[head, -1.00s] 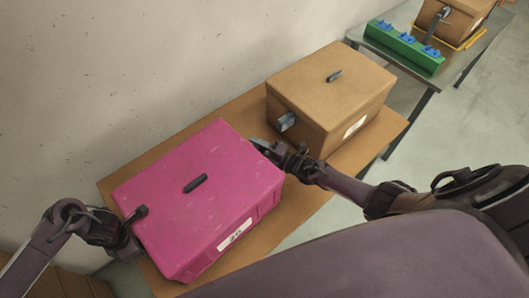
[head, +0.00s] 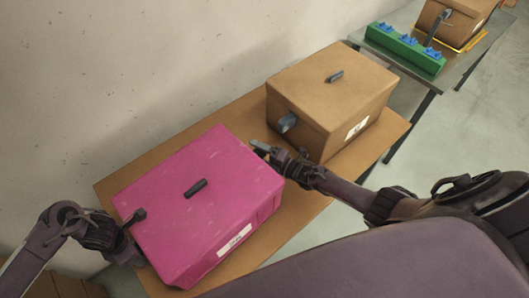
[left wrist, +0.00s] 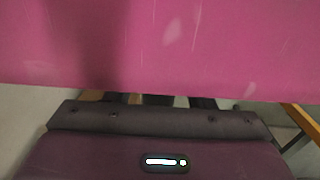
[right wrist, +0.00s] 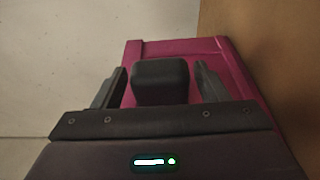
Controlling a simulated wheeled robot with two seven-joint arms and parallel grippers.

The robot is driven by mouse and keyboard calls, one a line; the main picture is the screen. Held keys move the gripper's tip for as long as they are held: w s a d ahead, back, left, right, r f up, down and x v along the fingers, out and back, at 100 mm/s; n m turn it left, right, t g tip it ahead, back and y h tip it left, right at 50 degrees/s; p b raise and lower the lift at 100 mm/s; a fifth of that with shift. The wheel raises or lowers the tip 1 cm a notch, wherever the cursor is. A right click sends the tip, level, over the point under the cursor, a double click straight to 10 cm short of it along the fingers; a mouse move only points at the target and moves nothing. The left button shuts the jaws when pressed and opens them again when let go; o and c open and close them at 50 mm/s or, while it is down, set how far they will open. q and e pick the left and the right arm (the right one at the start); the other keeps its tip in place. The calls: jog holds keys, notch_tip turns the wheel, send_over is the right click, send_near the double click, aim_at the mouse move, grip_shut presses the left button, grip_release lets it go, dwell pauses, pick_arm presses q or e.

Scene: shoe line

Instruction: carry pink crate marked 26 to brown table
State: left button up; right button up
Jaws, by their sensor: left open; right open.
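The pink crate (head: 200,215) sits on the brown table (head: 115,182), at its near left end. It has a black lid handle and a white label whose number is too small to read surely. My right gripper (head: 264,150) is at the crate's right end. In the right wrist view its open fingers (right wrist: 160,85) stand either side of a black side handle (right wrist: 160,78), with gaps. My left gripper (head: 130,250) is open at the crate's left end. In the left wrist view the crate (left wrist: 165,45) hides most of its fingers.
A tan crate (head: 315,105) with a white label stands behind the pink one on the same table. Farther right, a grey table (head: 455,72) carries a green block with blue pieces (head: 405,48) and another tan crate (head: 445,22). A wall runs along the left.

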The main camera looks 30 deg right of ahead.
pick_arm(q)
notch_tip(320, 180, up, 10)
jog(key=shift+w+f, duration=0.1)
jog(key=shift+f, duration=0.05)
jog(key=shift+r, duration=0.55)
pick_arm(e)
jog(key=shift+s, duration=0.1)
jog(key=v, duration=1.2)
jog(key=shift+f, duration=0.1)
